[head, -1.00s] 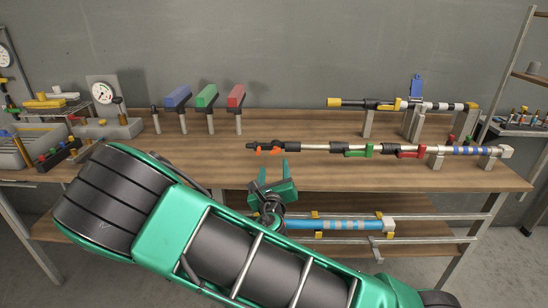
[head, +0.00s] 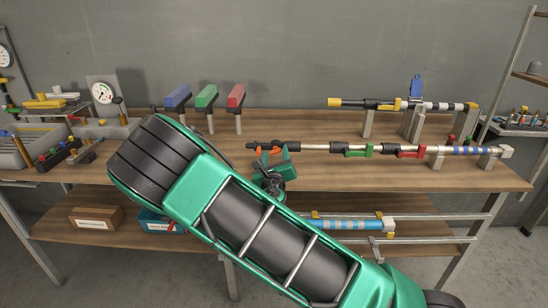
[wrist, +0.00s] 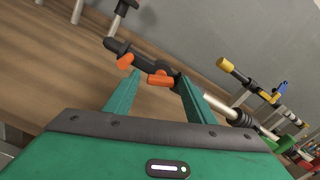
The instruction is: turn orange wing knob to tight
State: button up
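The orange wing knob (wrist: 158,80) shows as two orange wings on the black left end of the front pole in the wrist view. One wing appears between my fingertips, the other (wrist: 124,62) beyond the left finger. In the head view the knob (head: 259,149) is partly behind my gripper (head: 274,160). My gripper is open, its two green fingers apart with a gap between them. I cannot tell whether a finger touches the knob.
The front pole (head: 314,146) runs right with green (head: 358,151) and red (head: 411,152) clamps. A second pole (head: 382,105) stands behind on supports. Blue, green and red handles (head: 207,96) stand at the back left. A blue tube (head: 345,224) lies below.

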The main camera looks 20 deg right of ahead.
jog(key=c, duration=0.9)
jog(key=shift+o, duration=0.2)
jog(key=shift+m, duration=0.4)
jog(key=m, duration=0.4)
jog(key=shift+m, duration=0.4)
jog(key=m, duration=0.4)
jog(key=shift+f, duration=0.1)
jog(key=m, duration=0.6)
jog(key=shift+m, duration=0.4)
jog(key=m, duration=0.6)
jog(key=shift+f, duration=0.1)
